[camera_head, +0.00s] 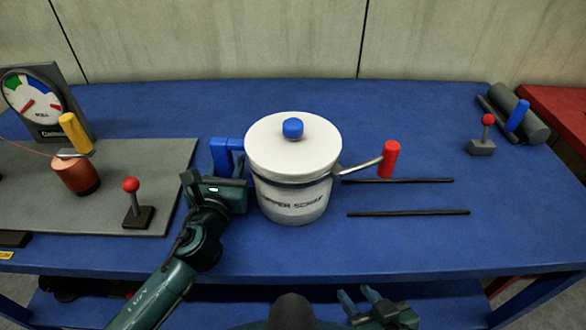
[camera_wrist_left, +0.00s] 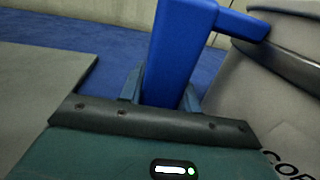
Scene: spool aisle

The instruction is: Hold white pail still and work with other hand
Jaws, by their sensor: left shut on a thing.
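The white pail (camera_head: 290,203) stands upright on the blue table, with dark lettering on its front. Its white lid (camera_head: 265,150) is on, with a blue knob (camera_head: 293,129) on top. A blue handle (camera_head: 221,158) sticks out on its left side, and a lever with a red grip (camera_head: 389,160) sticks out on its right. My left gripper (camera_head: 215,180) is shut on the blue handle, which stands between its fingers in the left wrist view (camera_wrist_left: 178,55). My right gripper (camera_head: 375,308) is low at the table's front edge, apart from the pail, with its fingers spread and nothing between them.
Two dark rods (camera_head: 408,212) lie right of the pail. A grey panel (camera_head: 165,160) at left carries a copper spool (camera_head: 76,175), a red-knobbed lever (camera_head: 133,200) and a dial (camera_head: 35,100). A grey cylinder (camera_head: 520,115) and another red-knobbed lever (camera_head: 484,140) are at far right.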

